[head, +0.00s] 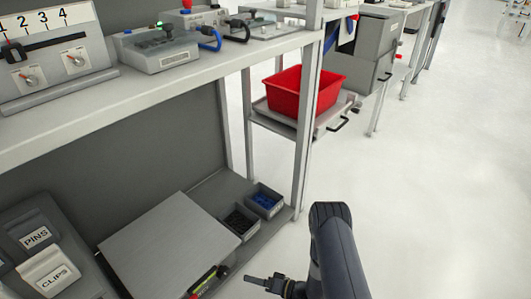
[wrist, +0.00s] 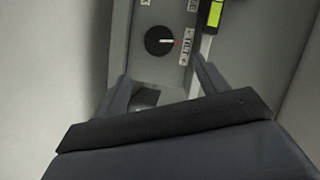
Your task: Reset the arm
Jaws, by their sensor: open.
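My gripper (wrist: 160,70) is open and empty in the wrist view, with its two dark fingers apart. Between and beyond them is a light panel with a round black knob (wrist: 159,41) that has a pale and red pointer. A yellow-green strip (wrist: 215,14) is beside it. In the head view my dark arm (head: 337,250) rises from the bottom edge, and the gripper (head: 262,281) shows small at its left. It is close to the front of a grey box (head: 170,245) on the lower shelf. I cannot tell whether the fingers touch the panel.
Two small bins, one with blue parts (head: 264,201) and one with dark parts (head: 240,222), stand behind the box. Bins labelled PINS and CLIPS (head: 45,268) are at left. A shelf post (head: 305,140) and the upper bench (head: 150,95) bound the space. Floor (head: 440,200) at right is clear.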

